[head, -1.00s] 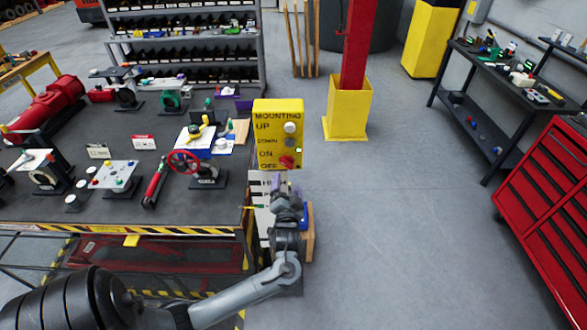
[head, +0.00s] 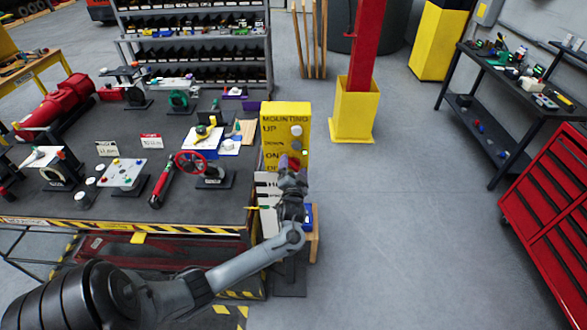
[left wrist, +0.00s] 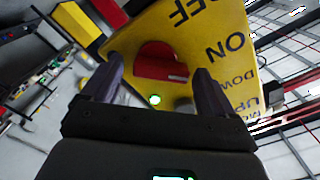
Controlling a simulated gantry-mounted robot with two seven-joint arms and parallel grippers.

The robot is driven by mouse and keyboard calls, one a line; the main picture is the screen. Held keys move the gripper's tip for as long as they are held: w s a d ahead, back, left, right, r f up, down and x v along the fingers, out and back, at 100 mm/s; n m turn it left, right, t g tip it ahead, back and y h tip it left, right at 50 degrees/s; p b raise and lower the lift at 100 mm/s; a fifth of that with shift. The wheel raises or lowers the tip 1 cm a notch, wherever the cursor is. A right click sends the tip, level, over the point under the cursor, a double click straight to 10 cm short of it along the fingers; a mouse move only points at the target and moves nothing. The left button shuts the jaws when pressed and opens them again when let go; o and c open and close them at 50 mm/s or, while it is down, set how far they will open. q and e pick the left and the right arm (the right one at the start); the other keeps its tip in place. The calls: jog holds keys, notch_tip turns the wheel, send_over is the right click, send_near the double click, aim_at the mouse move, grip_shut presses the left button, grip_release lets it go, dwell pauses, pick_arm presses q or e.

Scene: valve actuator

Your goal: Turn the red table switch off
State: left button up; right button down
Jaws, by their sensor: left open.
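The yellow control box (head: 285,112) stands at the right edge of the table, with black lettering for UP, DOWN, ON and OFF. My left gripper (head: 292,165) is at the lower part of its face and covers most of the red switch there. In the left wrist view the red switch (left wrist: 160,60) sits on the yellow face between the two fingertips of my left gripper (left wrist: 160,67). The fingers are open, one on each side of the switch, with visible gaps. A small green light (left wrist: 155,100) glows beside the switch. My right gripper is not in view.
The dark table (head: 130,125) left of the box holds several valves and parts, including a red handwheel (head: 191,163). A red post in a yellow base (head: 353,112) stands behind to the right. The floor right of the box is clear.

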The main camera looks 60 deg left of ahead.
pick_arm(q)
jog(key=c, duration=1.1)
jog(key=shift+o, duration=0.2)
jog(key=shift+n, duration=0.4)
jog(key=n+b, duration=0.1)
jog(key=n, duration=0.1)
jog(key=shift+s+f+n, duration=0.1)
jog(key=shift+n, duration=0.3)
jog(key=n+b, duration=0.1)
jog(key=n, duration=0.3)
jog(key=shift+s+a+f+n+b, duration=0.1)
jog(key=shift+n+b, duration=0.2)
jog(key=shift+b, duration=0.1)
jog(key=shift+s+a+f+n+b, duration=0.1)
jog(key=shift+n+b, duration=1)
jog(key=shift+n, duration=1.1)
jog(key=shift+s+f+n+b, duration=0.1)
jog(key=shift+n+b, duration=0.95)
jog(key=shift+n, duration=1.15)
jog(key=shift+r, duration=0.1)
